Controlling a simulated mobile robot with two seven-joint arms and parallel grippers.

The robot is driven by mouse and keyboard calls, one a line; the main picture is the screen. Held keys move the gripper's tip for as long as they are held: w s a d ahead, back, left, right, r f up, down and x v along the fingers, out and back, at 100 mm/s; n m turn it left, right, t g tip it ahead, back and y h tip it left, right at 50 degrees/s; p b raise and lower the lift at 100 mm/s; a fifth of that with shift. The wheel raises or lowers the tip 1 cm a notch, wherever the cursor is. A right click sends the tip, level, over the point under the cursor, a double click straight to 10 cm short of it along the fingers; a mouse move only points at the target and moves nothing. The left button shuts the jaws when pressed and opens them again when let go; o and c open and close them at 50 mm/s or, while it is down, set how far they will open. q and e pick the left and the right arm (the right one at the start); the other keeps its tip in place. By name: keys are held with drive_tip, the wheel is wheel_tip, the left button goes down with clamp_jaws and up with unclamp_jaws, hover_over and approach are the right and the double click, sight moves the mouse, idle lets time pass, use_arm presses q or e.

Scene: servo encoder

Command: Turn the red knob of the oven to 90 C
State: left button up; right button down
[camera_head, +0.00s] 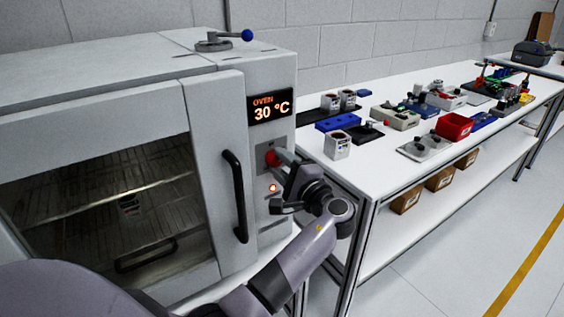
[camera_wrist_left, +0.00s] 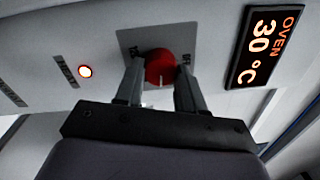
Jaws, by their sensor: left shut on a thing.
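The oven (camera_head: 120,85) stands at the left of the head view, and its display (camera_head: 270,106) reads 30 °C. The red knob (camera_head: 272,158) is on the oven's front panel below the display. In the left wrist view the red knob (camera_wrist_left: 160,67) sits on a grey plate, with a pale mark at its lower edge. My left gripper (camera_head: 281,157) is at the knob. In the left wrist view its two fingers (camera_wrist_left: 160,82) are on either side of the knob, shut on it. The display (camera_wrist_left: 264,47) also shows there, reading 30 °C. My right gripper is not in view.
A black door handle (camera_head: 236,197) is left of the knob. A lit orange lamp (camera_head: 272,188) is below it. A white workbench (camera_head: 340,172) with several devices and a red bin (camera_head: 454,127) stands to the right. The floor in front of it is clear.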

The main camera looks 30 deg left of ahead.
use_arm(q)
drive_tip(key=m, duration=0.4)
drive_tip(key=shift+a+m, duration=0.1)
drive_tip(key=shift+m, duration=0.3)
drive_tip(key=m, duration=0.4)
drive_tip(key=shift+t+h, duration=0.3)
drive_tip(key=shift+m, duration=0.3)
drive_tip(key=o, duration=1)
drive_tip(key=shift+o, duration=0.2)
drive_tip(key=shift+s, duration=0.1)
drive_tip(key=shift+s+d+f, duration=0.1)
drive_tip(key=shift+d, duration=0.25)
drive_tip(key=b+v, duration=0.1)
drive_tip(key=v, duration=0.5)
drive_tip(key=shift+d, duration=0.2)
